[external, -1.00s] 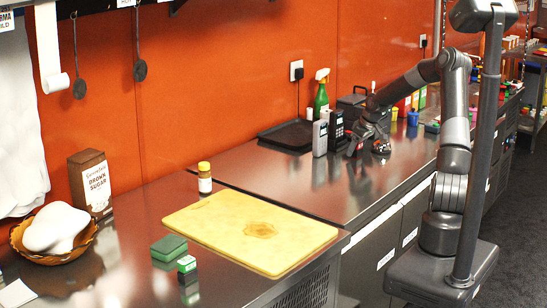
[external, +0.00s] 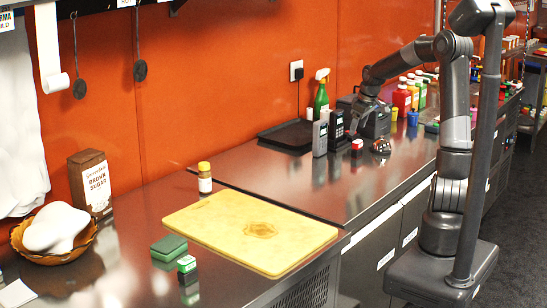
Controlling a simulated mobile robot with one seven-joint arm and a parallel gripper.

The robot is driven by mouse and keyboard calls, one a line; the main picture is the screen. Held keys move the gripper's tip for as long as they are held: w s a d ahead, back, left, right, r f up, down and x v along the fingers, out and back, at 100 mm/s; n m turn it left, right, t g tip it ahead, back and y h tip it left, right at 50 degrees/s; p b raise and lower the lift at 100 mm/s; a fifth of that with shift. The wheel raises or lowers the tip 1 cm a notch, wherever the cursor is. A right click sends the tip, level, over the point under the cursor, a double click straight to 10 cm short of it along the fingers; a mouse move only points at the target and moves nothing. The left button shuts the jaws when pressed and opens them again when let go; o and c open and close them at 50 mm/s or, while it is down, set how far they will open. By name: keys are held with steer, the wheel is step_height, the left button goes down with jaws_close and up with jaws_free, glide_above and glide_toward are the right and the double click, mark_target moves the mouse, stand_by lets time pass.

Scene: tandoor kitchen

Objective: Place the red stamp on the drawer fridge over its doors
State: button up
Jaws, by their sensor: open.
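The red stamp (external: 357,147), a small block with a red top and a pale and dark body, stands upright on the steel top of the drawer fridge (external: 335,195). It is just right of two handheld devices. The fridge's doors (external: 385,245) are on the front below this top. My gripper (external: 362,108) is above and behind the stamp, apart from it, in front of a dark machine. It is open and holds nothing that I can see; its fingertips are hard to make out against the dark background.
A grey device (external: 320,138) and a dark device (external: 336,131) stand close left of the stamp. A dark rounded object (external: 381,146) is close on its right. A yellow cutting board (external: 250,230) and a green-topped stamp (external: 187,265) are nearer. The fridge top before the stamp is clear.

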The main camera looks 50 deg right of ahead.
steer(key=s+a+r+h, duration=0.1)
steer(key=s+a+r, duration=0.1)
steer(key=a, duration=0.3)
steer(key=s+a+r, duration=0.2)
steer(key=a, duration=0.3)
steer(key=s+a+r+t, duration=0.1)
steer(key=s+a+r, duration=0.1)
steer(key=s+a, duration=0.6)
steer(key=s+a+r+m+t+y, duration=0.1)
steer(key=s+a+r, duration=0.1)
steer(key=s+a, duration=0.5)
steer(key=s, duration=0.5)
steer(key=shift+a+r+y, duration=0.3)
steer(key=shift+a+r, duration=0.1)
